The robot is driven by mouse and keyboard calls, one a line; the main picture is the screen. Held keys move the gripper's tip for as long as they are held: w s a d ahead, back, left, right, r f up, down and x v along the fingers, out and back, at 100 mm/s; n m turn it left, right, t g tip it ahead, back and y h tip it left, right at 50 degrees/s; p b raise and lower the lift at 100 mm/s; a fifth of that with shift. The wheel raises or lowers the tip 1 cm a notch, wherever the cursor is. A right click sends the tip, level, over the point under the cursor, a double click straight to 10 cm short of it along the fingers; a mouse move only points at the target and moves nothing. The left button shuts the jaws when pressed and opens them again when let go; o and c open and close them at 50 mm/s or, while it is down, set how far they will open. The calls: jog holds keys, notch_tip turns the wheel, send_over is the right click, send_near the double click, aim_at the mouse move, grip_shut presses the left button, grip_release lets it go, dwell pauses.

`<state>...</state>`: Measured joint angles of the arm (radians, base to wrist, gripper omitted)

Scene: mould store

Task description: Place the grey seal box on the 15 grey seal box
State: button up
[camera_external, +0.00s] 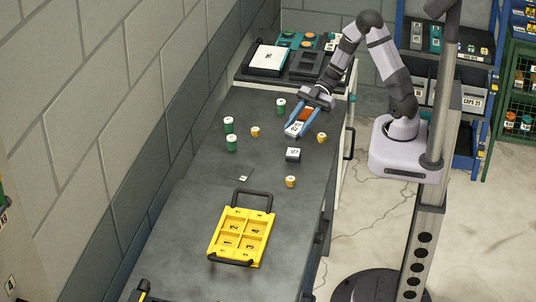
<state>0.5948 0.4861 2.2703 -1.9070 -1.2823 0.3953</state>
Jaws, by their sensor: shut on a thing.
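My gripper (294,130) is above the dark workbench, with its blue fingers shut on a small box (296,127) that has a white label on top, which I take to be the grey seal box. Its sides are mostly hidden by the fingers. A dark grey box (293,155) with a white numbered top, apparently the 15 grey seal box, stands on the bench just in front of the gripper. The held box is apart from it, a little farther back. The number is too small to read surely.
Green-and-white jars (229,125) and small orange jars (290,181) stand around the boxes. A yellow compartment tray (241,236) with black handles lies nearer the camera. A dark tray (309,66) is at the back. Bare bench surrounds the standing box.

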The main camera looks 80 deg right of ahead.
jog(key=shift+f, duration=3.2)
jog(key=shift+f, duration=0.15)
jog(key=o, duration=1)
